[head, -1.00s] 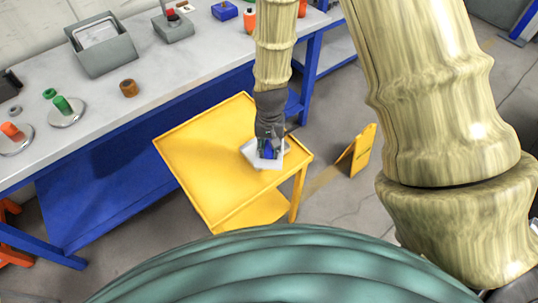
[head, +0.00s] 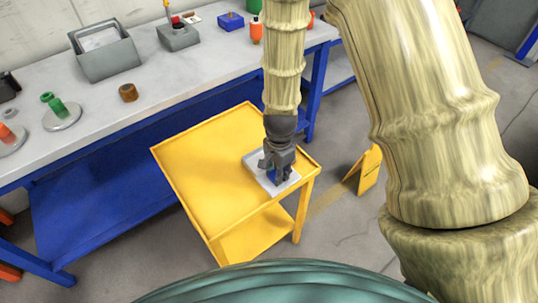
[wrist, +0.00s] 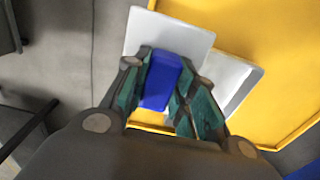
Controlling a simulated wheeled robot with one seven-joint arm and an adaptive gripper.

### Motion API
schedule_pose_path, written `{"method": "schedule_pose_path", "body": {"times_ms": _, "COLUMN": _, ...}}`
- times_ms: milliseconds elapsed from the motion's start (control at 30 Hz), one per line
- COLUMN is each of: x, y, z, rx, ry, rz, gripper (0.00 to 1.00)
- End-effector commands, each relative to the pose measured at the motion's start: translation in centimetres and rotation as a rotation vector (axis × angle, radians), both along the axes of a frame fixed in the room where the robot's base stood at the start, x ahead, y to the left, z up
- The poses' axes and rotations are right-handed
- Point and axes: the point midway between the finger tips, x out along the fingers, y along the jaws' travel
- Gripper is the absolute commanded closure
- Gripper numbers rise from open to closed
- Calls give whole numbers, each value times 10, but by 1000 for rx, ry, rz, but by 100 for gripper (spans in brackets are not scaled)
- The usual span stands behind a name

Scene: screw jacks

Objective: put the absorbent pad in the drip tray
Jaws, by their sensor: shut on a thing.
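My gripper (head: 275,177) is over the near right part of the yellow cart top. It is shut on the blue block-shaped grip of the absorbent pad, and that blue grip (wrist: 163,82) shows between the fingers in the wrist view. The pad (wrist: 175,38) looks like a pale square slab beyond the fingertips. A pale shallow tray with a rim, apparently the drip tray (wrist: 247,88), lies on the cart, partly behind the pad and the fingers. In the head view the drip tray (head: 254,160) is partly covered by my gripper. The gap between pad and tray is not clear.
The yellow cart (head: 205,150) has a raised rim and is otherwise bare. A grey bench (head: 150,85) behind it carries a grey bin (head: 105,55), a brown ring (head: 128,92) and other small parts. A yellow floor sign (head: 366,170) stands right of the cart.

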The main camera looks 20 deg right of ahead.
Motion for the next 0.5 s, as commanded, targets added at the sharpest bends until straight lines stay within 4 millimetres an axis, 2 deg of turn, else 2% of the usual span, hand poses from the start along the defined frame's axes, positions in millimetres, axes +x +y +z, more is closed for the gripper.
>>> {"method": "schedule_pose_path", "body": {"times_ms": 33, "x": 11, "y": -1, "z": 1, "rx": -1, "ry": -1, "rz": 0, "gripper": 93}}
{"method": "schedule_pose_path", "body": {"times_ms": 300, "x": 66, "y": -3, "z": -4, "rx": -1, "ry": -1, "rz": 4, "gripper": 93}}
{"method": "schedule_pose_path", "body": {"times_ms": 500, "x": 99, "y": -5, "z": -8, "rx": 0, "ry": 1, "rz": 2, "gripper": 93}}
